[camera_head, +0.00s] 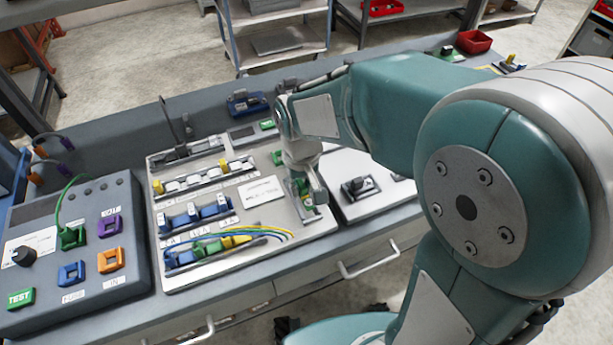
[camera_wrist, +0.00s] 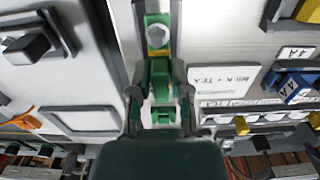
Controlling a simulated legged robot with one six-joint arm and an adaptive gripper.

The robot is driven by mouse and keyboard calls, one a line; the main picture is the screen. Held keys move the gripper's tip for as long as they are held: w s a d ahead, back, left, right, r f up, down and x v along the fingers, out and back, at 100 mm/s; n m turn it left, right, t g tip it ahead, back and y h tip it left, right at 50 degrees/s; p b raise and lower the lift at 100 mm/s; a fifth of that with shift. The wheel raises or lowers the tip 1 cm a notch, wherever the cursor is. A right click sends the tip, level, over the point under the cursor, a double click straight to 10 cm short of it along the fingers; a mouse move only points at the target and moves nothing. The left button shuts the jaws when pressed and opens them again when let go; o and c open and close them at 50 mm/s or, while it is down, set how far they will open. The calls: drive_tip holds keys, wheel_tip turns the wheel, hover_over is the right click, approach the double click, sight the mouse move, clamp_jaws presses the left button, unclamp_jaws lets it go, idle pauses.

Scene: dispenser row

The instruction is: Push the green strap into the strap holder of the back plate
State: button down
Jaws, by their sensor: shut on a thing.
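The light grey back plate (camera_head: 288,222) lies on the bench, carrying rows of blue, green, yellow and white parts. My gripper (camera_head: 308,202) is low over its right edge, pointing down. In the wrist view, my gripper (camera_wrist: 160,98) has its dark fingers closed on both sides of a green piece (camera_wrist: 160,76), which appears to be the green strap. I cannot tell how far the held piece is seated, and the strap holder is not clearly distinguishable.
A control box (camera_head: 75,250) with coloured sockets and a green cable stands at the left. A second plate (camera_head: 362,203) with a black part lies to the right of the gripper. Thin coloured wires (camera_head: 265,231) arch over the front of the back plate.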

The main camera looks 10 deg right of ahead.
drive_tip(key=shift+a+f, duration=0.25)
drive_tip(key=shift+a, duration=0.25)
drive_tip(key=shift+d+r, duration=0.1)
drive_tip(key=shift+d, duration=0.65)
drive_tip(key=shift+a, duration=0.7)
drive_tip(key=shift+d+f, duration=0.5)
drive_tip(key=shift+d, duration=0.2)
drive_tip(key=shift+f, duration=0.15)
drive_tip(key=shift+s+a+f, duration=0.1)
drive_tip(key=shift+f, duration=0.2)
drive_tip(key=shift+c, duration=2.4)
unclamp_jaws()
drive_tip(key=shift+a, duration=0.1)
